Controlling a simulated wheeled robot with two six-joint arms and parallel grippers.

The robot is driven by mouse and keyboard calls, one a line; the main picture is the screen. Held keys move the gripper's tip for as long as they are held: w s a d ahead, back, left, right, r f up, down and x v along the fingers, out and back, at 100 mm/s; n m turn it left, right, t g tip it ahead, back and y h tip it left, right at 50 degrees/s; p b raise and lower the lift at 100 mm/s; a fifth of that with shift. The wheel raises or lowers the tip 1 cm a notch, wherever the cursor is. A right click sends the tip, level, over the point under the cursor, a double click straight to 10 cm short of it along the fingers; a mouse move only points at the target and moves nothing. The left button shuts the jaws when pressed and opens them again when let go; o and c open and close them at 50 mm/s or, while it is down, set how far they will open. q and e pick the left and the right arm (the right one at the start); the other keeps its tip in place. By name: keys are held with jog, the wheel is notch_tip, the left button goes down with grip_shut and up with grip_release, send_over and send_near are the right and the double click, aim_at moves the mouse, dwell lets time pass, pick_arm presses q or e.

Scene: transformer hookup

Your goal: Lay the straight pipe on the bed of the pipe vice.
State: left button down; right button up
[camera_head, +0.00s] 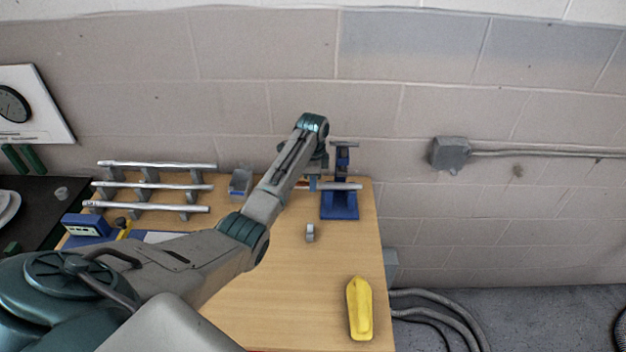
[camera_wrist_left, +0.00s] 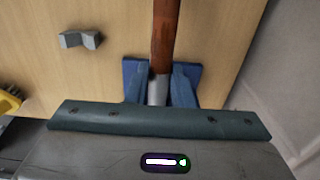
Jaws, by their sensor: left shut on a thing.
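My left gripper (camera_head: 313,181) is at the blue pipe vice (camera_head: 340,208) near the table's far right corner. It is shut on the straight pipe (camera_head: 345,186), which lies level, with its silver end passing across the vice at mid-height. In the left wrist view the pipe (camera_wrist_left: 165,35) looks brown on its far part and silver between the fingers (camera_wrist_left: 159,80). The blue vice base (camera_wrist_left: 134,70) shows below the fingers. I cannot tell whether the pipe touches the vice bed. My forearm hides part of the gripper. My right gripper is not in view.
A rack (camera_head: 150,175) with several pipes stands at the back left. A small grey bin (camera_head: 240,183), a grey block (camera_head: 310,232) and a yellow object (camera_head: 360,308) are on the wooden table (camera_head: 290,295). The block wall is close behind the vice.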

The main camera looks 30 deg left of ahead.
pick_arm(q)
jog(key=c, duration=1.2)
grip_release()
